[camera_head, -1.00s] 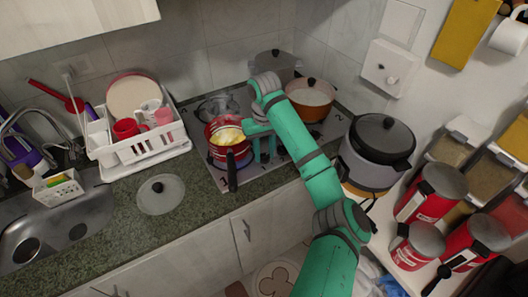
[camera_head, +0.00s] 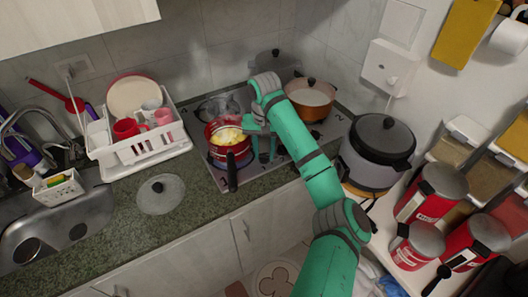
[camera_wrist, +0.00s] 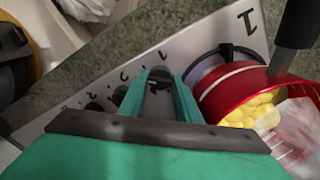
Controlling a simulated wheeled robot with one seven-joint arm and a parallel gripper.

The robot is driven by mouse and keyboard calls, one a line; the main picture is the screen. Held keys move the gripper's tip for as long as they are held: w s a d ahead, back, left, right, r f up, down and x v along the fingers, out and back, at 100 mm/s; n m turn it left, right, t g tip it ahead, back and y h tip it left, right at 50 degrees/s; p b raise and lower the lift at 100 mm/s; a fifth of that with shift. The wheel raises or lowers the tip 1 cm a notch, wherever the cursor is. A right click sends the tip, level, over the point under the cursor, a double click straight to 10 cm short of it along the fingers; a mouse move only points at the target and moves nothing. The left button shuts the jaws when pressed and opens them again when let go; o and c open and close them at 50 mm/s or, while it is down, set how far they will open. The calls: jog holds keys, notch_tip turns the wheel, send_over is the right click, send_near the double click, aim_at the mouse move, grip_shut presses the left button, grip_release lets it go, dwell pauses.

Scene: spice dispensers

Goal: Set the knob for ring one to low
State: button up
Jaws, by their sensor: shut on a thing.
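A row of black knobs runs along the stove's steel panel (camera_wrist: 205,38) in the wrist view. My gripper (camera_wrist: 158,88) has its two teal fingers on either side of the black knob (camera_wrist: 157,77) nearest the red pan (camera_wrist: 225,95), and is shut on it. The knob's pointer setting is not clear. A large "1" mark (camera_wrist: 248,22) is printed beside the pan's ring. In the head view my gripper (camera_head: 263,150) points down at the stove's front right of the pan, and my arm hides most of the knobs.
The red pan holds yellow food, and its dark handle (camera_head: 232,177) juts over the front edge. An orange pot (camera_head: 311,100) stands at the back right, and a rice cooker (camera_head: 376,152) stands right of my arm. A glass lid (camera_head: 160,194) lies on the counter at left.

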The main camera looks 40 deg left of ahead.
jog(key=shift+w+r, duration=0.15)
jog(key=o, duration=1)
jog(key=shift+o, duration=0.2)
jog(key=shift+n, duration=0.3)
